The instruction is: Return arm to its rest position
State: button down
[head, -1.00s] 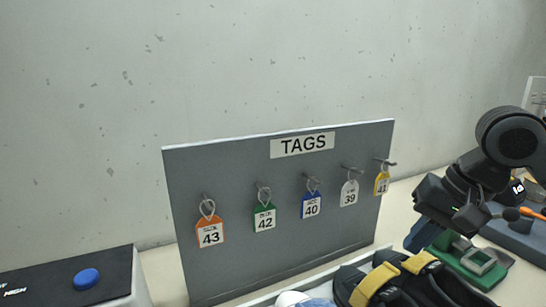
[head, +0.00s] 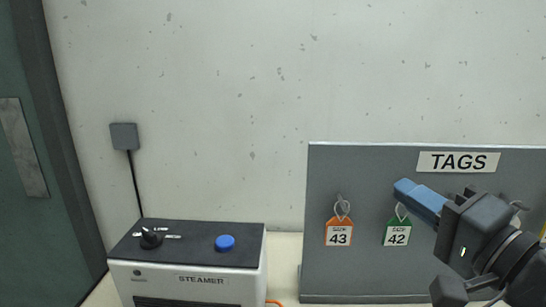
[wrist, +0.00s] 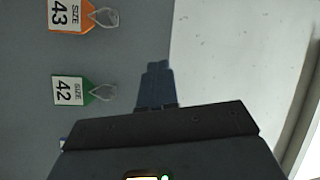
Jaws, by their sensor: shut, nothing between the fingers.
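My gripper (head: 408,188) is at the right in the head view, in front of the grey tag board (head: 340,275). Its blue fingers are shut together with nothing between them and point up and left. The fingertips are near the upper side of the green 42 tag (head: 397,232). In the wrist view my gripper (wrist: 158,68) points at the edge between the board and the pale wall. My arm hides the board's right part, with the tags there.
An orange 43 tag (head: 339,232) hangs on the board. A steamer (head: 190,283) with a black knob (head: 151,239) and a blue button (head: 225,243) stands to the left. A wall box (head: 124,136) with a cable is above it.

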jog(key=s+a+f+m+h, duration=0.25)
jog(key=s+f+h, duration=0.55)
jog(key=s+f, duration=0.95)
jog(key=s+d+f+n+g, duration=0.1)
jog(key=s+d+f+n, duration=0.1)
jog(key=s+n, duration=0.4)
jog(key=s+d+f+n+g, duration=0.1)
jog(key=s+n, duration=0.5)
jog(key=s, duration=0.8)
jog(key=shift+s+d+f+g, duration=0.3)
jog(key=shift+d+f+g, duration=0.1)
jog(key=shift+d+f, duration=0.25)
